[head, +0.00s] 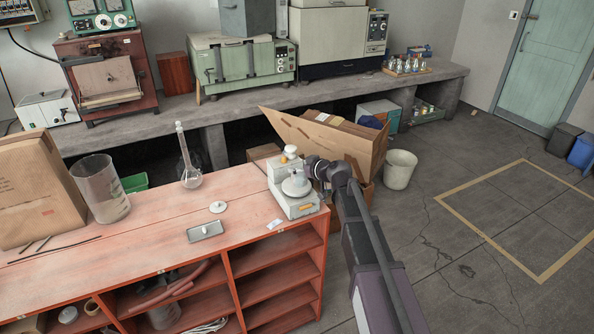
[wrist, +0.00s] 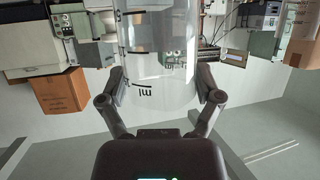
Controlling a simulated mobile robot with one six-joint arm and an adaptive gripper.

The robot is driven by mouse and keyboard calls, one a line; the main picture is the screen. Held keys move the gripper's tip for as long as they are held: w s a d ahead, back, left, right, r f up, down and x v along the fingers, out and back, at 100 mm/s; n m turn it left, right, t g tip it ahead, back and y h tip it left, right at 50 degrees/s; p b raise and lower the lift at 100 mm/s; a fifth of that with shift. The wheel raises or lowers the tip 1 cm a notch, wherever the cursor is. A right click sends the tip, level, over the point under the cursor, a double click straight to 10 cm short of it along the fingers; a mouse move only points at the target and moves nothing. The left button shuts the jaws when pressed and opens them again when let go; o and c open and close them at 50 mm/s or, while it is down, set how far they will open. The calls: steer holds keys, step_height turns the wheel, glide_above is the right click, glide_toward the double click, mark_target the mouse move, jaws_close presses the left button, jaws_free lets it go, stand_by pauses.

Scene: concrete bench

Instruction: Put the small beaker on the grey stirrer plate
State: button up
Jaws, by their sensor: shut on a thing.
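My gripper (wrist: 160,100) is shut on a clear glass beaker (wrist: 155,85) with black graduation marks, its fingers on either side of the glass. The wrist view shows the beaker upside down, and its upper part in that picture is cut off. In the head view my gripper (head: 312,168) is at the right end of the red bench, by a pale stirrer unit with a round grey plate (head: 296,186). I cannot make out the held beaker clearly there, nor tell whether it touches the plate.
An open cardboard box (head: 350,145) stands behind my gripper.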

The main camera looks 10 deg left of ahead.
mark_target(299, 162)
steer(key=shift+w+a+f, duration=0.1)
steer(key=shift+w+a, duration=0.15)
steer(key=shift+w, duration=0.55)
steer(key=shift+w+a+f, duration=0.1)
steer(key=shift+w+a, duration=0.15)
steer(key=shift+w, duration=0.55)
steer(key=shift+w+a, duration=0.2)
steer(key=shift+w, duration=0.4)
step_height(299, 162, down, 4)
steer(key=b, duration=0.4)
steer(key=shift+r, duration=0.2)
steer(key=shift+f, duration=0.1)
steer(key=o, duration=1)
steer(key=shift+r, duration=0.25)
steer(key=p+v, duration=0.4)
steer(key=v, duration=0.8)
steer(key=shift+p, duration=0.4)
